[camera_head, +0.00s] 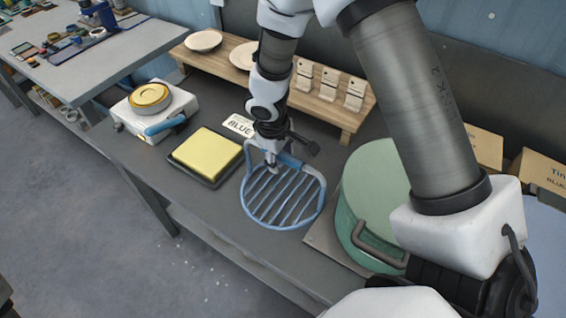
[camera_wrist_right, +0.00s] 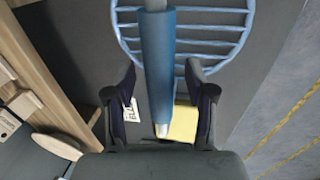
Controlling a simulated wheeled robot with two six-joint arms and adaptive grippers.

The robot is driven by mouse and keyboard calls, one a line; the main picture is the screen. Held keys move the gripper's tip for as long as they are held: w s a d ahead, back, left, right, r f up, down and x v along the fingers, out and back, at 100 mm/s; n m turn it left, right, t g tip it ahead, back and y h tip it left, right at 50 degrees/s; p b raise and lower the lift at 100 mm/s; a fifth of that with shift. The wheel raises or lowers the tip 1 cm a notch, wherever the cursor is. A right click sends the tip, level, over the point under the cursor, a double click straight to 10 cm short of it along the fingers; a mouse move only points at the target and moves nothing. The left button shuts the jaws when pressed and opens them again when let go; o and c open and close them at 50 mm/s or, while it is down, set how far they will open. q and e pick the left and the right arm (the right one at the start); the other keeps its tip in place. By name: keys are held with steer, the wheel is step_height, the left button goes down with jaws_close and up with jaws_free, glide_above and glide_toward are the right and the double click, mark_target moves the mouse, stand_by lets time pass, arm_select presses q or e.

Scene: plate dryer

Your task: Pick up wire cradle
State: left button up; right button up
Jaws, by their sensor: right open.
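The wire cradle (camera_head: 283,196) is a round blue rack with parallel bars and a raised handle at its far side. It lies on the dark bench top in the middle of the head view. My right gripper (camera_head: 271,157) is at the cradle's handle, pointing down. In the right wrist view the open fingers of the gripper (camera_wrist_right: 160,72) stand on either side of the thick blue handle of the cradle (camera_wrist_right: 184,41), with gaps showing on both sides. My left gripper is not in view.
A yellow sponge-like block (camera_head: 207,154) on a dark tray lies left of the cradle. A large green pot (camera_head: 372,185) stands close on its right. A wooden rack (camera_head: 345,119) with plates (camera_head: 203,41) is behind. A white device (camera_head: 128,114) stands far left.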

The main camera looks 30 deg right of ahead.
steer(key=shift+s, duration=0.1)
stand_by(0.3)
jaws_close()
